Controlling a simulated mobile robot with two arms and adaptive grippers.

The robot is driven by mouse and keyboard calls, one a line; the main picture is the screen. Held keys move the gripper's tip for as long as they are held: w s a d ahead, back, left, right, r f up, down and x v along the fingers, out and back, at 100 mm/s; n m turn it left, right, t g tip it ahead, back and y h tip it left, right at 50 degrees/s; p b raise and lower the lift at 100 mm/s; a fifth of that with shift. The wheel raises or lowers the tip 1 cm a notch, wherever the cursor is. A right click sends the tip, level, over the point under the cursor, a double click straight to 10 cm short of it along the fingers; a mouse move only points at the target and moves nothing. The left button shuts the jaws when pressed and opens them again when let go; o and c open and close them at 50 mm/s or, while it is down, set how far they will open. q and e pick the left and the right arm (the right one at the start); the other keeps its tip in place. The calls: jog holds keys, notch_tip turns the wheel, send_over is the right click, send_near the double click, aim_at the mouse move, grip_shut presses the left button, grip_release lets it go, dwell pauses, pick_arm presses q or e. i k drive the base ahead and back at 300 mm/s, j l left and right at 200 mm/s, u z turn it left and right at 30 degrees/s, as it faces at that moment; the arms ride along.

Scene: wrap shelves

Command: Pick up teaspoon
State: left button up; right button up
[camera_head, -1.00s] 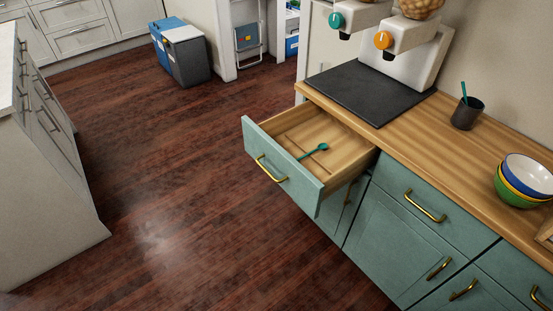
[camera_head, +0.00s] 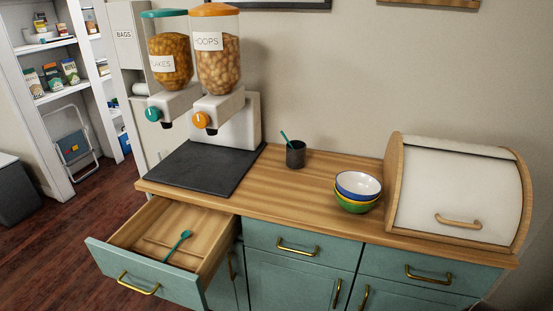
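A teal teaspoon (camera_head: 178,244) lies in the open top-left drawer (camera_head: 203,280), its bowl end towards the back right. The drawer has a wooden inside, a teal front and a brass handle. A second teal utensil (camera_head: 285,137) stands tilted in a dark cup (camera_head: 295,155) on the counter; only its handle shows, so I cannot tell if it is a teaspoon. Neither of my grippers is in view.
Two cereal dispensers (camera_head: 224,110) stand over a black mat (camera_head: 204,166) on the wooden counter (camera_head: 290,187). Stacked bowls (camera_head: 357,190) and a bread box (camera_head: 455,195) are to the right. Pantry shelves (camera_head: 48,97) and a folded step ladder (camera_head: 74,145) are at left.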

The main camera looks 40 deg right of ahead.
aim_at(282, 132)
jog(key=i+j+z, duration=0.15)
jog(key=z, duration=0.35)
jog(key=i+j+z, duration=0.15)
jog(key=z, duration=0.3)
